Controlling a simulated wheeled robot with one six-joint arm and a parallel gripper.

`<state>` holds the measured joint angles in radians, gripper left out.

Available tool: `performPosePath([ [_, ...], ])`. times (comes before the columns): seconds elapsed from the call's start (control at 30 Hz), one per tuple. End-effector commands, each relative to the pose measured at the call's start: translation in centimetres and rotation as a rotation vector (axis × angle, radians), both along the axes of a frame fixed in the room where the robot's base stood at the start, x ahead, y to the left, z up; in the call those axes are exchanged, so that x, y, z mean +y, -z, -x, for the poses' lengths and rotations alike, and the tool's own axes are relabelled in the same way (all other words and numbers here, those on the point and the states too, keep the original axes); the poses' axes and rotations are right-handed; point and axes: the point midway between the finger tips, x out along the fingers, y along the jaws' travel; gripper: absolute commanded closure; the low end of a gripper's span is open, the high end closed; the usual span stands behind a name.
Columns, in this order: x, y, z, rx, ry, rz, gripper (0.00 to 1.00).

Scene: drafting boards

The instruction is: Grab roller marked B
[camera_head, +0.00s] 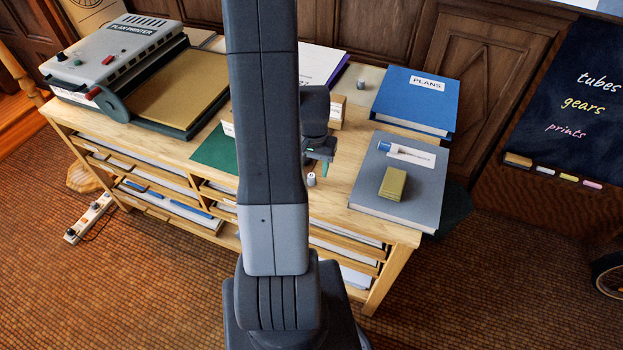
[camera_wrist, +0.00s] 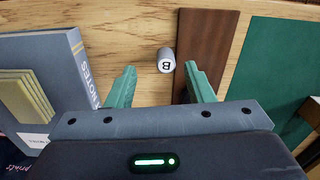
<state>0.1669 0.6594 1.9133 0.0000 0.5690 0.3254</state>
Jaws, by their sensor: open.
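The roller marked B (camera_wrist: 166,61) is a small grey-white cylinder with a black B on its end, in the wrist view. It lies on the wooden top beside a dark brown strip (camera_wrist: 207,45). My gripper (camera_wrist: 159,72) is open with green fingers. The roller shows just beyond the fingertips, between them in the picture and nearer the right one; I see no contact. In the head view a small pale cylinder (camera_head: 311,179), likely the same roller, stands just below my gripper (camera_head: 320,163). My arm hides part of the table there.
A grey book (camera_head: 378,208) with a yellow pad (camera_head: 393,183) and marker lies to the right. A blue PLANS binder (camera_head: 418,98) is behind it. A plan printer (camera_head: 125,50) stands at left. Another pale cylinder (camera_head: 361,84) is at the back. A green sheet (camera_wrist: 280,80) lies right.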

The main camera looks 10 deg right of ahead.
Motion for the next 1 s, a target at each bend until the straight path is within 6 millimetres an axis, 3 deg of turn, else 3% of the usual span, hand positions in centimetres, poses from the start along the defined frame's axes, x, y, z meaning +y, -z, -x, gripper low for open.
performPosePath([
  [0.43, 0.3, 4.3, -1.0, 0.002, -0.001, 0.000, 0.52],
  [0.8, 0.3, 5.0, -1.1, 0.000, 0.000, 0.000, 0.52],
  [1.0, 0.3, 5.0, -1.0, 0.000, 0.000, 0.000, 0.91],
])
